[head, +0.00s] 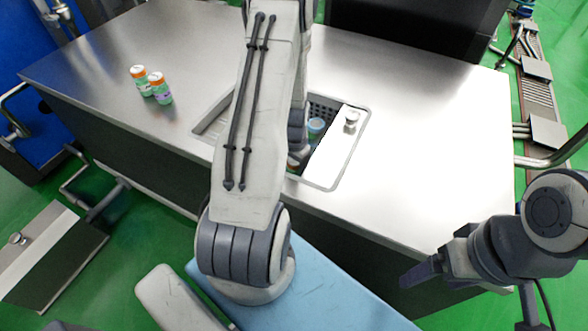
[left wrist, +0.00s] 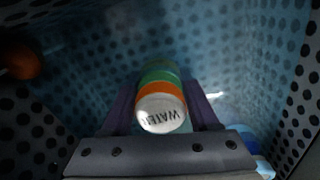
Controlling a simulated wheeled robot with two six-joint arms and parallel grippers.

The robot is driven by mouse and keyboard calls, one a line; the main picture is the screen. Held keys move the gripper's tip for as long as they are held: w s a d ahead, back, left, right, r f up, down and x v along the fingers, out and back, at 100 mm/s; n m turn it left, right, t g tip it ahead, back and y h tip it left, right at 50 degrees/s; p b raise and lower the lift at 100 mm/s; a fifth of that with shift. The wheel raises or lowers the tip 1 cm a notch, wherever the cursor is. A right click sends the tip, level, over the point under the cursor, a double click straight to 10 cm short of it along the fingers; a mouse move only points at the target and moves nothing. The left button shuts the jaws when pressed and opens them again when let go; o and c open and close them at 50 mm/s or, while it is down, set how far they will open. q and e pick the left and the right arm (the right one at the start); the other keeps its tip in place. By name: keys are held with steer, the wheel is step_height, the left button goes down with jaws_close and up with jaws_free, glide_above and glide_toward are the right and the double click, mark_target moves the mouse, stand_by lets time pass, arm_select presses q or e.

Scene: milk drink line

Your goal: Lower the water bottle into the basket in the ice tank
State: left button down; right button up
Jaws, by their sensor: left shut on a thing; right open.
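In the left wrist view the water bottle (left wrist: 160,108) shows its white cap marked WATER, an orange band and a green body. My left gripper (left wrist: 161,112) is shut on it, one finger on each side. The bottle is down inside the dark perforated basket (left wrist: 20,125); whether its base touches the floor is hard to tell. In the head view the ice tank (head: 206,122) is set into the steel counter, and my left arm reaches down into it, hiding the gripper and the held bottle. My right gripper (head: 422,272) is open and empty in front of the counter at the right.
A white lid (head: 332,146) with a knob covers the tank's right part. A blue-topped item (head: 316,126) is in the tank beside my arm. An orange item (left wrist: 20,62) is at the basket's left. Two orange-capped bottles (head: 160,88) stand on the counter (head: 430,120), otherwise mostly clear.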

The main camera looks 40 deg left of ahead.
arm_select(q)
steer(key=shift+f+b, duration=1.5)
steer(key=shift+f, duration=0.8)
stand_by(0.7)
steer(key=shift+c, duration=0.3)
jaws_free()
step_height(320, 180, up, 10)
steer(key=p, duration=0.2)
steer(key=shift+r+p, duration=0.25)
steer(key=shift+p, duration=0.1)
